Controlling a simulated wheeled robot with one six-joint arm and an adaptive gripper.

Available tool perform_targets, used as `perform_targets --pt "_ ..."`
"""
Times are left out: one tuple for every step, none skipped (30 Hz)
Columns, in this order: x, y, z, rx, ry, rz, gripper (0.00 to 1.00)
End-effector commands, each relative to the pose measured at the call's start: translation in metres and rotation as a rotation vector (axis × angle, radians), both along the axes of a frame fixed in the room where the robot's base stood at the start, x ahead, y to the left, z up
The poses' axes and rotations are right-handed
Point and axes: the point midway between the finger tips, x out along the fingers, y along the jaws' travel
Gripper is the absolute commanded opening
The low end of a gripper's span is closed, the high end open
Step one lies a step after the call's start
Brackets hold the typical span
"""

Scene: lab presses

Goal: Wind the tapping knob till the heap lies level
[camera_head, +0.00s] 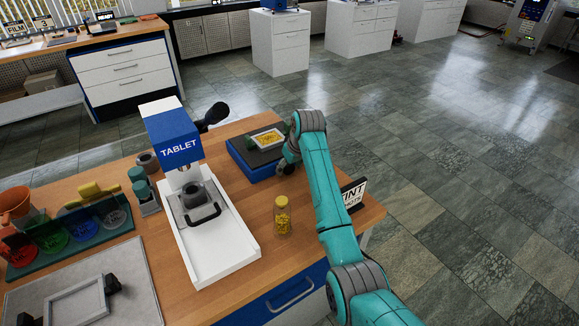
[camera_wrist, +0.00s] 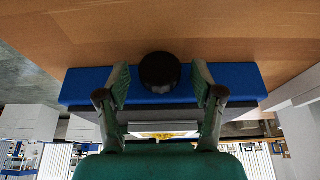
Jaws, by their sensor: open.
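A blue tapping unit (camera_head: 244,160) with a dark top stands at the back right of the wooden bench. A pale tray (camera_head: 255,142) on it holds a heap of yellow pieces (camera_head: 267,137); whether the heap is level is too small to tell. In the wrist view the round black tapping knob (camera_wrist: 160,73) sticks out from the unit's blue side (camera_wrist: 240,83). My gripper (camera_wrist: 160,82) is open, with one finger on each side of the knob and visible gaps between.
A jar of yellow pieces (camera_head: 282,215) stands near my arm. A white-and-blue tablet press (camera_head: 172,140) stands left of the unit. A sign (camera_head: 354,194) stands at the bench's right edge. Bare wood lies between the press and the unit.

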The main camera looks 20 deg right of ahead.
Motion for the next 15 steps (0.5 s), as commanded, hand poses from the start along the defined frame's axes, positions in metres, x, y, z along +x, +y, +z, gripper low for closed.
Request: perform_targets --pt "0.0001 0.0001 -0.0001 0.0 0.0 0.0 0.67" --pt "0.0001 0.0001 -0.0001 0.0 0.0 0.0 0.67" --pt "0.0001 0.0001 0.0 0.0 0.0 0.0 0.67" --pt "0.0 0.0001 0.0 0.0 0.0 0.0 0.67" --pt "-0.0001 0.0001 0.0001 0.0 0.0 0.0 0.67" --pt "-0.0001 0.0002 0.0001 0.0 0.0 0.0 0.59" --pt "0.0 0.0001 0.0001 0.0 0.0 0.0 0.52" --pt "-0.0001 0.0002 0.0001 0.0 0.0 0.0 0.44" --pt "-0.0001 0.0002 0.0002 0.0 0.0 0.0 0.34" --pt "-0.0001 0.0002 0.0002 0.0 0.0 0.0 0.27" --pt "-0.0001 0.0002 0.0002 0.0 0.0 0.0 0.19" --pt "-0.0001 0.0002 0.0002 0.0 0.0 0.0 0.09" --pt "-0.0001 0.0002 0.0002 0.0 0.0 0.0 0.08" --pt "-0.0001 0.0002 0.0002 0.0 0.0 0.0 0.08" --pt "-0.0001 0.0001 0.0002 0.001 0.0 0.0 0.08"
